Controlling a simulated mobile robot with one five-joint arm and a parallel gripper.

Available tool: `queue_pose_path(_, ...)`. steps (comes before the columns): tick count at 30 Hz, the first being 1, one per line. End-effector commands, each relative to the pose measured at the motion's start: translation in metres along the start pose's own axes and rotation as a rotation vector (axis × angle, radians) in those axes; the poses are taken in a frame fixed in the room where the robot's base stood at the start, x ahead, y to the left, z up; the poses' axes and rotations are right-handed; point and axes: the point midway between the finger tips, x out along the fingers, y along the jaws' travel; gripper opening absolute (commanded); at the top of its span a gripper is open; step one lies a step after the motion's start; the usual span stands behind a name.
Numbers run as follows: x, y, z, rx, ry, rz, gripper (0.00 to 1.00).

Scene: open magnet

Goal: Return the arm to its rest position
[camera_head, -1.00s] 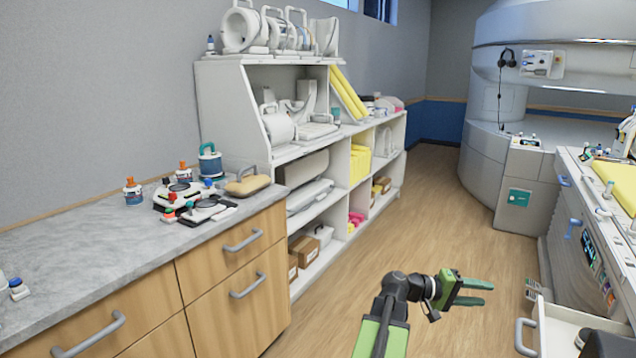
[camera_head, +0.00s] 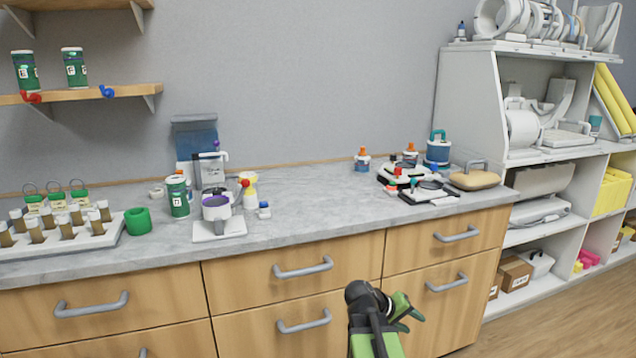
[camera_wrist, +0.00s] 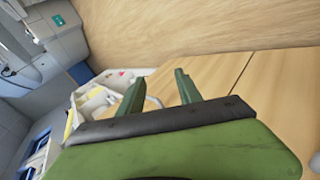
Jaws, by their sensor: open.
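My gripper (camera_head: 408,312) is green with dark parts and shows at the lower middle of the head view, in front of the wooden drawers. Its fingers point to the right and it holds nothing. In the wrist view my gripper (camera_wrist: 158,92) shows two green fingers apart with nothing between them. The arm is partly folded, with its lower part cut off by the bottom edge of the head view.
The grey counter (camera_head: 310,215) stands behind my gripper, over wooden drawers with grey handles (camera_head: 303,268). A scale-like device (camera_head: 218,215), a green canister (camera_head: 178,197) and a vial rack (camera_head: 75,235) stand on it. A white shelf unit (camera_head: 480,105) stands right.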

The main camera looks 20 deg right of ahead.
Motion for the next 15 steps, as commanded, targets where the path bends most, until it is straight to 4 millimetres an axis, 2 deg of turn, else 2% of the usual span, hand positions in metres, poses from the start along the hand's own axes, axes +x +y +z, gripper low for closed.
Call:
queue_pose_path(1, -0.019, -0.042, -0.007, -0.028, 0.027, -0.061, 0.41)
queue_pose_path(3, -0.047, -0.094, -0.011, -0.062, 0.051, -0.154, 0.41)
queue_pose_path(6, -0.085, -0.158, -0.008, -0.108, 0.067, -0.283, 0.41)
queue_pose_path(9, -0.117, -0.207, 0.002, -0.147, 0.064, -0.398, 0.41)
queue_pose_path(12, -0.144, -0.247, 0.017, -0.178, 0.043, -0.514, 0.41)
queue_pose_path(15, -0.168, -0.277, 0.039, -0.189, -0.016, -0.663, 0.41)
